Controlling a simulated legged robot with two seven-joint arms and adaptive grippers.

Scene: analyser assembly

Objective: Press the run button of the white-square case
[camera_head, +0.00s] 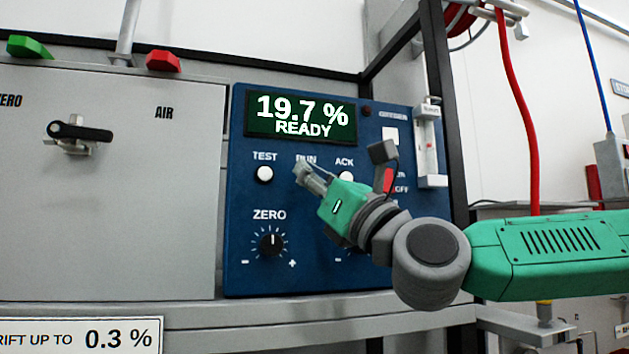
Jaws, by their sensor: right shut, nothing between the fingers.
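The blue case (240,200) carries a white square (390,134) at its upper right. Its display (300,116) reads "19.7 % READY". My right gripper (300,170) is shut and empty, its fingertips in front of the panel just below the RUN label (306,159). The run button is hidden behind the gripper, and I cannot tell whether the fingertips touch it. The white TEST button (265,174) is to the left, and the ACK button (346,177) shows partly to the right. My left gripper is out of view.
A ZERO knob (271,243) sits below TEST; a second knob and a red switch (388,180) are partly covered by my gripper. A flow tube (430,145) stands at the case's right edge. A grey cabinet (110,220) with a black handle (82,132) is left.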

